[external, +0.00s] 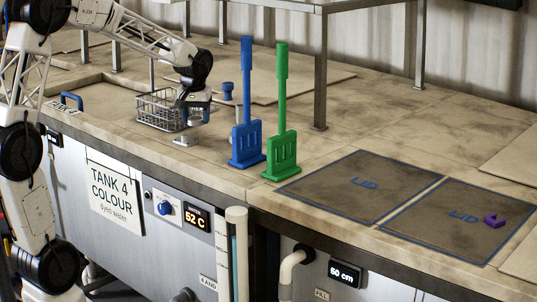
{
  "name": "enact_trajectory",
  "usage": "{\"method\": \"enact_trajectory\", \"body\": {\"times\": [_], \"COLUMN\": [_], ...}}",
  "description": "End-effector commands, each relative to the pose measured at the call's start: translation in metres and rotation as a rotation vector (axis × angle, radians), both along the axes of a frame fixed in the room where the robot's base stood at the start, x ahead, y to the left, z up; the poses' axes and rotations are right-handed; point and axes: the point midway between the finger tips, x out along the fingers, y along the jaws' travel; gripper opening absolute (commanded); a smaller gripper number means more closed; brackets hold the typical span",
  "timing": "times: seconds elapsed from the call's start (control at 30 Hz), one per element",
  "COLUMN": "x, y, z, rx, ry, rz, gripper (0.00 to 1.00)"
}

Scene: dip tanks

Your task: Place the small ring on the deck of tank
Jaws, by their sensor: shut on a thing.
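My gripper (190,117) is low over the counter by the wire basket (155,112), at the basket's right side in the picture. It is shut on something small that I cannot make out. I cannot tell whether its fingers touch the basket. I cannot pick out the small ring clearly; it may be hidden at the fingers. The deck of tank 4 (120,125) is the beige stained top above the panel marked "TANK 4 COLOUR" (115,195). A small pale object (187,139) shows just below the gripper.
A blue paddle (247,142) and a green paddle (281,150) stand upright right of the gripper. A blue knob (228,91) is behind it. Two flat lids (340,165) lie to the right, one bearing a purple piece (494,221). A shelf frame (320,95) stands behind.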

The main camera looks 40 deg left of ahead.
Motion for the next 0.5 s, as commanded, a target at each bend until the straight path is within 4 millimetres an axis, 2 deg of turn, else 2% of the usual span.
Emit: {"method": "enact_trajectory", "body": {"times": [0.2,0.5], "x": [0.018,0.02], "y": [0.003,0.003], "z": [-0.002,-0.002], "rx": [0.0,0.0], "ry": [0.0,0.0], "rz": [0.0,0.0], "gripper": [0.3,0.3]}}
